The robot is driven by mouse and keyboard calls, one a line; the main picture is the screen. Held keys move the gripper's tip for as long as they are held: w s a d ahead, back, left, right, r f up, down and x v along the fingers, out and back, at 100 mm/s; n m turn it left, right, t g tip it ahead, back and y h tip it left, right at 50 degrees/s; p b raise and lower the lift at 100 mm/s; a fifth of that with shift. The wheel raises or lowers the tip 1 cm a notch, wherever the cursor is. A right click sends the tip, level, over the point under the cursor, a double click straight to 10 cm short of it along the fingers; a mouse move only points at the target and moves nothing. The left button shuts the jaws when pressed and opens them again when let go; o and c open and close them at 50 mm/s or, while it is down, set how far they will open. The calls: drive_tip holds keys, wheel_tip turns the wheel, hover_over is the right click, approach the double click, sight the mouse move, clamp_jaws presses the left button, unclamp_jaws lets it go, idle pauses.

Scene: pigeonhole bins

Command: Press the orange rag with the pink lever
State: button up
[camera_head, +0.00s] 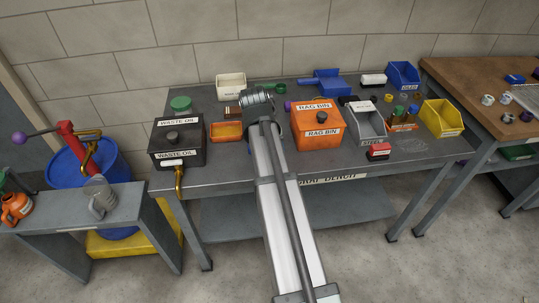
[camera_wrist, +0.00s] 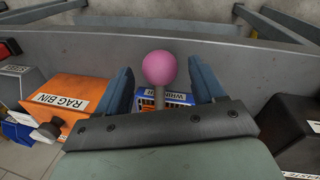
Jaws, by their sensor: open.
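The pink lever's round knob (camera_wrist: 159,67) sits on a grey stem in the wrist view. It stands between the two blue fingers of my gripper (camera_wrist: 163,80), which is open with a gap on each side of the knob. Below the knob, partly hidden by my gripper, is a blue and orange thing with a white label (camera_wrist: 168,96), only partly readable. I cannot tell whether its orange part is the orange rag. In the head view my arm covers the lever, and my fingertips cannot be made out.
An orange rag bin (camera_head: 316,120) stands right of my arm, and a dark waste oil box (camera_head: 177,143) stands left. An orange tray (camera_head: 227,132) lies close to my arm's left. A grey bin (camera_head: 370,124) and a yellow bin (camera_head: 441,120) are farther right.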

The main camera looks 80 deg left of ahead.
drive_tip(key=shift+w+f, duration=0.1)
drive_tip(key=shift+f, duration=0.35)
drive_tip(key=shift+c, duration=0.5)
clamp_jaws()
